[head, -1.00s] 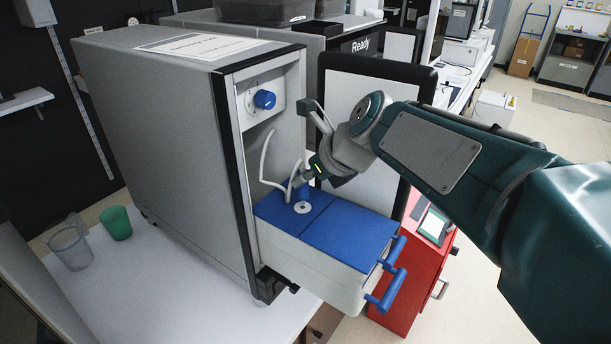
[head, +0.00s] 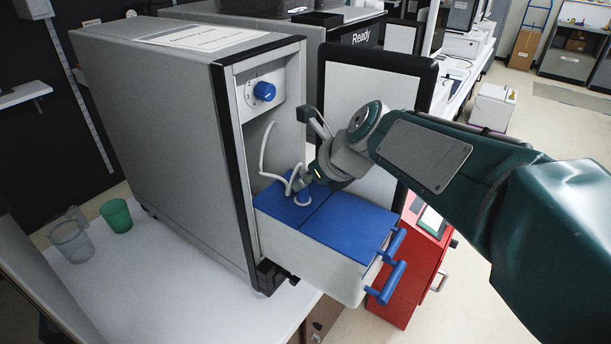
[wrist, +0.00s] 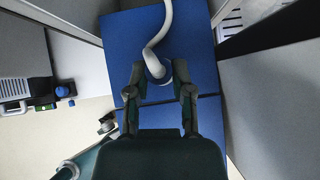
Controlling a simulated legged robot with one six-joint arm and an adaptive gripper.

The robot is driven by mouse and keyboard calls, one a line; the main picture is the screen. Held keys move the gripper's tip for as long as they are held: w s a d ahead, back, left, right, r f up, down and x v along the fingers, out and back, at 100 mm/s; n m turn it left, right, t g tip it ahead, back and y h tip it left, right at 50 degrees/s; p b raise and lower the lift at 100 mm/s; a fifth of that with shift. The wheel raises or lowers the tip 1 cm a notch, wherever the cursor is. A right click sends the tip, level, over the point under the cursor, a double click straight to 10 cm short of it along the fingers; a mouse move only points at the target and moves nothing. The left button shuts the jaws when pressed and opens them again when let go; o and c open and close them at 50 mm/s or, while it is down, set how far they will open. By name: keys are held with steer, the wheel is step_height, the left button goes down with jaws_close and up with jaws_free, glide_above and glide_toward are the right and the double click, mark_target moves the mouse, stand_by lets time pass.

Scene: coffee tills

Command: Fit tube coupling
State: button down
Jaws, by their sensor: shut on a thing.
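The white tube (head: 264,147) comes out of the grey machine's open bay and bends down to the blue lid (head: 352,222) of the pulled-out drawer. My gripper (head: 298,186) is low over the back part of this lid, shut on the tube's end. In the wrist view, the fingers (wrist: 158,75) flank the tube's lower end, and the tube (wrist: 157,40) curves up between them.
The grey machine (head: 165,130) stands left of my arm, with a blue knob (head: 264,91) above the bay. The drawer's blue handles (head: 391,281) stick out at the front. A red cabinet (head: 405,285) is beyond the drawer. A green cup (head: 116,215) and clear cup (head: 71,241) stand left.

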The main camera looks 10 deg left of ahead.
steer(key=shift+f, duration=0.1)
steer(key=shift+c, duration=2.1)
jaws_free()
steer(key=v, duration=1.2)
steer(key=s+d+f+n+t+h, duration=0.1)
steer(key=s+d+f+n+h, duration=0.2)
steer(key=s+d+f+n, duration=0.4)
steer(key=s+d+f+n+h, duration=0.4)
steer(key=s+d+f+n, duration=0.3)
steer(key=d+n, duration=0.5)
steer(key=s+n, duration=0.1)
steer(key=n, duration=0.4)
steer(key=shift+s+d+t, duration=0.35)
steer(key=shift+d+t, duration=0.05)
